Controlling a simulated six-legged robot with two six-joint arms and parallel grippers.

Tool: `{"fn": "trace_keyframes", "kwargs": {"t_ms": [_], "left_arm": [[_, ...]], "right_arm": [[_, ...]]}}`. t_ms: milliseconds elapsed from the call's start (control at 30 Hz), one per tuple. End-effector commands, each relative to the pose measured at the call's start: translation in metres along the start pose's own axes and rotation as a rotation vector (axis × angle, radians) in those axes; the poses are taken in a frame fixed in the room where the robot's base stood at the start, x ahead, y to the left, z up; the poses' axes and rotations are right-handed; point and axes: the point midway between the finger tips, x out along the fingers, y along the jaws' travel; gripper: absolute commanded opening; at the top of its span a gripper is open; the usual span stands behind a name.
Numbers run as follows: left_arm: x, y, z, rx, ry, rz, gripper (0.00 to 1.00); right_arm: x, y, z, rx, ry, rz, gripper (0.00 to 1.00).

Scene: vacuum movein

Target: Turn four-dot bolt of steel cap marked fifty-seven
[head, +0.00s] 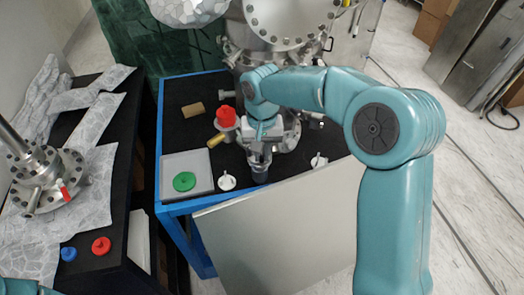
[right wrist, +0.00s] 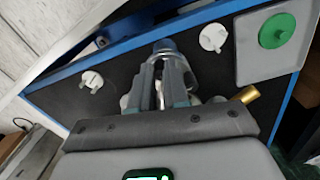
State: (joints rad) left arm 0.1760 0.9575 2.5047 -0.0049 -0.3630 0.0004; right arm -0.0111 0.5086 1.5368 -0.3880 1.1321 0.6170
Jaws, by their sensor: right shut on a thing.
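My right gripper (head: 260,158) points down over the black tabletop, in front of the steel vacuum column. It is shut on a dark grey round piece (head: 260,174), which also shows at the fingertips in the right wrist view (right wrist: 164,46). I cannot tell whether that piece touches the table. A steel flange (head: 291,133) shows partly behind the gripper. No number fifty-seven and no bolt dots can be read in either view, so I cannot tell which cap is the marked one. My left gripper is out of view.
White knobbed pieces (head: 227,182) (head: 318,161) flank the gripper. A grey tray (head: 200,160) holds a green disc (head: 184,181). A red cap (head: 226,116), brass cylinder (head: 215,140) and tan block (head: 193,110) stand close by. A grey panel (head: 285,235) fronts the blue-edged table.

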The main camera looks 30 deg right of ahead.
Motion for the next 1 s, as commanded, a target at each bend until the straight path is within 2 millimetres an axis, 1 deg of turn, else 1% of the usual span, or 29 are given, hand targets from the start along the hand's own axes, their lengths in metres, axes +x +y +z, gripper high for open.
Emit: {"fn": "trace_keyframes", "kwargs": {"t_ms": [467,500,533,833,933,1000], "left_arm": [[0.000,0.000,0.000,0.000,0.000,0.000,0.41],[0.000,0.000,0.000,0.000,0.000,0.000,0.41],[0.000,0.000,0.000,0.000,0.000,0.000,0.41],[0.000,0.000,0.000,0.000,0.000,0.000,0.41],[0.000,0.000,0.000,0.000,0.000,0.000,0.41],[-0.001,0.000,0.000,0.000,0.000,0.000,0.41]], "right_arm": [[-0.001,0.000,-0.002,0.017,0.008,-0.002,0.00],[-0.001,0.000,-0.002,0.017,0.008,-0.002,0.25],[-0.001,0.000,-0.002,0.017,0.007,-0.002,0.26],[-0.002,0.000,-0.001,0.016,0.004,-0.001,0.26],[-0.012,0.000,-0.002,0.016,0.006,-0.002,0.26],[-0.025,0.000,-0.002,0.016,0.008,-0.002,0.26]]}}
